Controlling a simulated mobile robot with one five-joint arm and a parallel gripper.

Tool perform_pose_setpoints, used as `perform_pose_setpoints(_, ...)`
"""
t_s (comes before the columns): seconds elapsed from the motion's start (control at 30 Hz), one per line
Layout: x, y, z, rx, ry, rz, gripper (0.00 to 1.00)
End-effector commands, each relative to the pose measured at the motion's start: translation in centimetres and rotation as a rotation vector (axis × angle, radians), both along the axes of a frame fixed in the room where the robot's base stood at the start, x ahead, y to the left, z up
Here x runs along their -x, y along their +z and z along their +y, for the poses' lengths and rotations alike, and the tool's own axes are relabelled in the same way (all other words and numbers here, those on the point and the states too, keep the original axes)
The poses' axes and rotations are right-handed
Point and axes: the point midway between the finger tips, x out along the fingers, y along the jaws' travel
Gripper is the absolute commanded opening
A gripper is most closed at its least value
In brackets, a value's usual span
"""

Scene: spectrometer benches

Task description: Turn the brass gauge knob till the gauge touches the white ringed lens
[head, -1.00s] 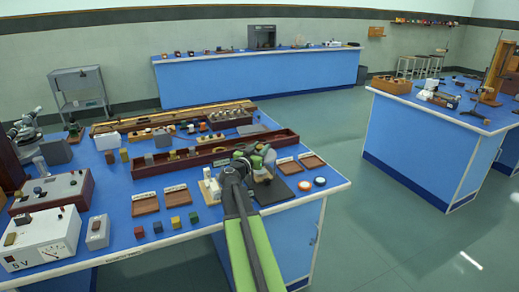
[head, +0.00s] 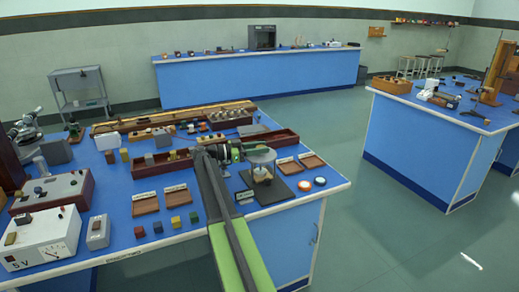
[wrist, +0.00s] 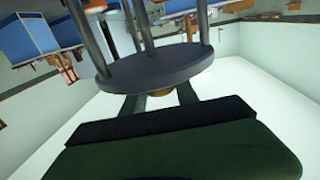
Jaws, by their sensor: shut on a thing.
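The gauge (head: 262,157) has a grey disc on top and stands on a dark square base (head: 283,194) near the front right of the bench. In the wrist view the disc (wrist: 145,66) and its rods appear upside down, with the brass knob (wrist: 160,93) under the disc. My gripper (wrist: 159,99) is shut on that knob, with a finger on each side. A pale lens or mount (head: 262,175) shows between the gauge's legs. Whether the gauge touches it is too small to tell. Small round ringed pieces (head: 320,182) lie right of the base.
Wooden trays (head: 312,161) lie right of and behind the gauge, and more (head: 146,204) lie left. A long dark red trough (head: 170,162) runs behind my arm. A meter box (head: 43,238) stands at the front left. Floor is clear on the right.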

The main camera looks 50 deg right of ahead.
Motion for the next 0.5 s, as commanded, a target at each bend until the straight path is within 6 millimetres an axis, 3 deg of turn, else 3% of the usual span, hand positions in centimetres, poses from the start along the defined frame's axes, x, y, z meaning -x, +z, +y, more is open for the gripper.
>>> perform_pose_setpoints(0.03, -0.85, 0.22, -0.13, 0.007, -0.005, 0.003, 0.00)
perform_pose_setpoints(0.5, -0.49, 0.19, -0.05, 0.006, -0.091, 0.002, 0.00)
